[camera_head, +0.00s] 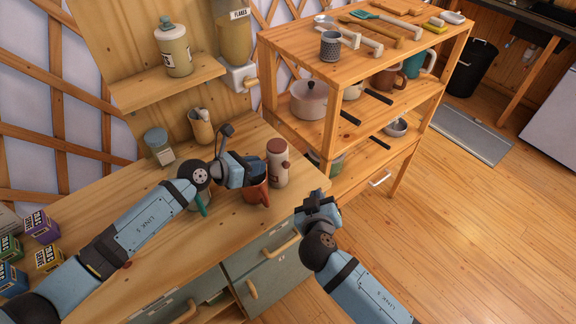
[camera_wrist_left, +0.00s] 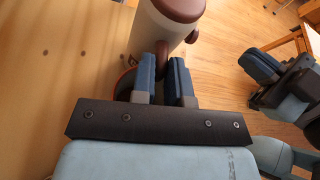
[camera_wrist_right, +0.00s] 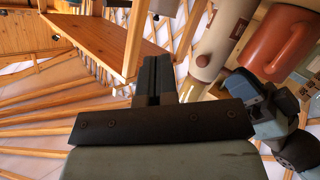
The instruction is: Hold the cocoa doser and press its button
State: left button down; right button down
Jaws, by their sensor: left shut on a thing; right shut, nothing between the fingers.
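The cocoa doser (camera_head: 279,174) is a cream cylinder with a brown top, near the counter's right edge. It also shows in the left wrist view (camera_wrist_left: 165,25). My left gripper (camera_head: 260,170) comes from its left and is shut on its brown handle (camera_wrist_left: 163,52). In the right wrist view, the doser (camera_wrist_right: 212,45) has a small round brown button (camera_wrist_right: 203,61) on its side. My right gripper (camera_head: 312,198) is shut and empty, a little to the right of the doser and apart from it. I cannot tell whether the doser touches the counter.
A terracotta mug (camera_head: 257,193) stands beside the doser, below my left gripper. A wooden shelf unit (camera_head: 345,75) with pots and utensils stands behind. A jar (camera_head: 158,147) and a jug (camera_head: 201,127) stand at the counter's back. The floor (camera_head: 470,220) at right is clear.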

jog(key=w+a, duration=0.4)
jog(key=w, duration=0.2)
jog(key=shift+w+a, duration=0.2)
jog(key=shift+a, duration=0.15)
jog(key=shift+w+a, duration=0.1)
jog(key=shift+w, duration=0.05)
dwell(1.7)
jog(key=shift+w+a, duration=0.15)
jog(key=shift+w, duration=0.05)
jog(key=shift+w+a, duration=0.3)
jog(key=shift+w, duration=0.15)
dwell(0.8)
jog(key=shift+s+d, duration=0.1)
jog(key=shift+s, duration=0.05)
jog(key=shift+s+d, duration=0.5)
jog(key=shift+s, duration=0.15)
jog(key=shift+s+d, duration=0.75)
jog(key=shift+s, duration=0.3)
jog(key=shift+s+d, duration=0.7)
jog(key=shift+s, duration=0.3)
